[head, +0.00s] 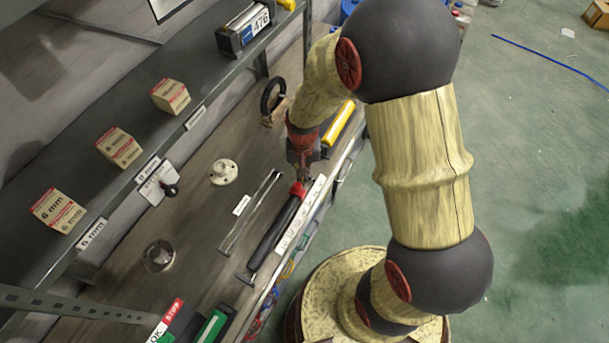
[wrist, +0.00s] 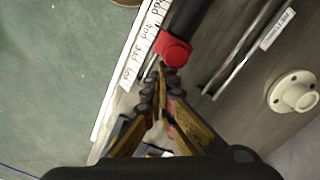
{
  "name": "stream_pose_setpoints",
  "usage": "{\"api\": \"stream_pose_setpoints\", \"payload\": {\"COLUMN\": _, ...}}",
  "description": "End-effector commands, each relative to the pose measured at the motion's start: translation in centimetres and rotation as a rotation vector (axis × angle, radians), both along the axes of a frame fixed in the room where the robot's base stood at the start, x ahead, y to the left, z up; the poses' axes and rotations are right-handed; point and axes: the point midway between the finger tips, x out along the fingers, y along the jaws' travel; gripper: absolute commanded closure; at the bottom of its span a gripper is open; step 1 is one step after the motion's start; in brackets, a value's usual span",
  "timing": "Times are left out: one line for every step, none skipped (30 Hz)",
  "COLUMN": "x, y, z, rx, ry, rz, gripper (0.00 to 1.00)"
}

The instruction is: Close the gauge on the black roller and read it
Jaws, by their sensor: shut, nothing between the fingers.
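The black roller (head: 273,232) lies lengthwise on the bench, beside a white scale strip with printed numbers (head: 300,214). A red block (head: 297,189) sits at the roller's far end; I cannot tell whether it touches the roller. In the wrist view the roller (wrist: 188,18), the red block (wrist: 172,49) and the scale strip (wrist: 138,57) show ahead of the fingers. My gripper (head: 303,176) is shut and empty, its fingertips (wrist: 164,72) right by the red block. I cannot tell whether they touch it. The scale numbers are too small to read surely.
Thin metal rails (head: 250,212) lie left of the roller, with a round white flange (head: 223,172) beyond. A yellow bar (head: 340,122) lies past my gripper. A shelf (head: 140,135) with several 6 mm boxes overhangs the bench's left side.

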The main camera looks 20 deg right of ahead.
Motion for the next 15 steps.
{"api": "stream_pose_setpoints", "payload": {"x": -0.25, "y": 0.17, "z": -0.05, "rx": 0.000, "ry": 0.003, "rz": 0.001, "gripper": 1.00}}
{"api": "stream_pose_setpoints", "payload": {"x": -0.33, "y": 0.25, "z": -0.05, "rx": 0.000, "ry": 0.003, "rz": 0.001, "gripper": 1.00}}
{"api": "stream_pose_setpoints", "payload": {"x": -0.43, "y": 0.35, "z": -0.05, "rx": 0.000, "ry": 0.003, "rz": 0.000, "gripper": 1.00}}
{"api": "stream_pose_setpoints", "payload": {"x": -0.49, "y": 0.41, "z": -0.05, "rx": 0.000, "ry": 0.003, "rz": 0.000, "gripper": 1.00}}
{"api": "stream_pose_setpoints", "payload": {"x": -0.53, "y": 0.46, "z": -0.05, "rx": 0.000, "ry": 0.003, "rz": 0.000, "gripper": 1.00}}
{"api": "stream_pose_setpoints", "payload": {"x": -0.59, "y": 0.52, "z": -0.06, "rx": 0.000, "ry": 0.003, "rz": -0.001, "gripper": 1.00}}
{"api": "stream_pose_setpoints", "payload": {"x": -0.61, "y": 0.55, "z": -0.06, "rx": 0.000, "ry": 0.003, "rz": -0.001, "gripper": 1.00}}
{"api": "stream_pose_setpoints", "payload": {"x": -0.61, "y": 0.56, "z": -0.06, "rx": 0.000, "ry": 0.003, "rz": -0.001, "gripper": 1.00}}
{"api": "stream_pose_setpoints", "payload": {"x": -0.61, "y": 0.56, "z": -0.06, "rx": 0.000, "ry": 0.003, "rz": -0.001, "gripper": 1.00}}
{"api": "stream_pose_setpoints", "payload": {"x": -0.61, "y": 0.56, "z": -0.06, "rx": 0.000, "ry": 0.003, "rz": -0.001, "gripper": 1.00}}
{"api": "stream_pose_setpoints", "payload": {"x": -0.60, "y": 0.56, "z": -0.06, "rx": 0.000, "ry": 0.003, "rz": -0.001, "gripper": 1.00}}
{"api": "stream_pose_setpoints", "payload": {"x": -0.60, "y": 0.56, "z": -0.06, "rx": 0.000, "ry": 0.003, "rz": -0.001, "gripper": 1.00}}
{"api": "stream_pose_setpoints", "payload": {"x": -0.60, "y": 0.56, "z": -0.06, "rx": 0.000, "ry": 0.003, "rz": -0.001, "gripper": 1.00}}
{"api": "stream_pose_setpoints", "payload": {"x": -0.60, "y": 0.56, "z": -0.06, "rx": 0.000, "ry": 0.002, "rz": -0.001, "gripper": 1.00}}
{"api": "stream_pose_setpoints", "payload": {"x": -0.59, "y": 0.55, "z": -0.05, "rx": 0.000, "ry": 0.002, "rz": -0.001, "gripper": 1.00}}
